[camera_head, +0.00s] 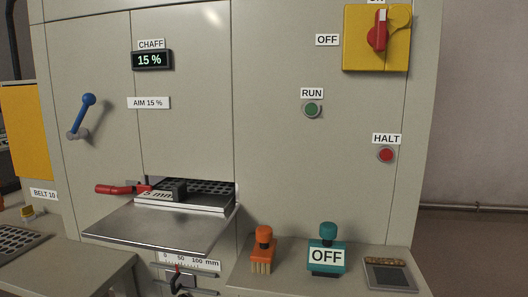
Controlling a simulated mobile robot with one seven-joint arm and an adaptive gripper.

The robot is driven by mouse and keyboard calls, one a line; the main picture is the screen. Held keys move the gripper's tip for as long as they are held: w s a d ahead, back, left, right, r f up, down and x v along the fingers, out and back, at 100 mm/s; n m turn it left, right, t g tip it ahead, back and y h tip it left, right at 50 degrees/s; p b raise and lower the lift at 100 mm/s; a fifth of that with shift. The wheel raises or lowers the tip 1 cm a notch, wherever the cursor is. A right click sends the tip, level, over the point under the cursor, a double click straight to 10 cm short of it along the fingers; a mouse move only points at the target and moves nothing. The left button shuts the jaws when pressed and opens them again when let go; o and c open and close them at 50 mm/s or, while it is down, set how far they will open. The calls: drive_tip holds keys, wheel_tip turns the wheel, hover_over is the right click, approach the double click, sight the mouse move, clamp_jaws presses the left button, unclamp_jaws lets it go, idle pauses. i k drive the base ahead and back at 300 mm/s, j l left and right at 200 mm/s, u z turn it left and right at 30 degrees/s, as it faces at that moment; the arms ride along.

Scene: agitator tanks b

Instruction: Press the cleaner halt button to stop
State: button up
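The halt button (386,155) is a small red round button on the right part of the grey cabinet front, under a white HALT label (387,139). Nothing covers it. Whether it is pressed in cannot be told. A green button (312,110) under a RUN label (312,93) sits to its upper left. My gripper does not show in this view.
A yellow switch plate (359,52) with a red handle (377,32) is above HALT. A shelf below holds an orange-topped brush (263,251), a teal-handled OFF item (327,237) and a dark pad (390,274). A metal tray (165,229) and blue lever (87,108) protrude left.

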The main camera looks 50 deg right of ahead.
sight(386, 154)
drive_tip(key=k+l, duration=0.15)
drive_tip(key=l, duration=0.4)
drive_tip(key=k+l, duration=0.1)
drive_tip(key=l, duration=0.4)
drive_tip(key=k+l, duration=0.15)
drive_tip(key=l, duration=0.35)
drive_tip(key=k+l, duration=0.15)
drive_tip(key=l, duration=0.4)
drive_tip(key=k+l, duration=0.15)
drive_tip(key=l, duration=0.4)
drive_tip(key=k+l, duration=0.1)
drive_tip(key=l, duration=0.4)
drive_tip(key=k+l, duration=0.15)
drive_tip(key=l, duration=0.4)
drive_tip(key=k+l, duration=0.15)
drive_tip(key=l, duration=0.35)
drive_tip(key=u, duration=0.6)
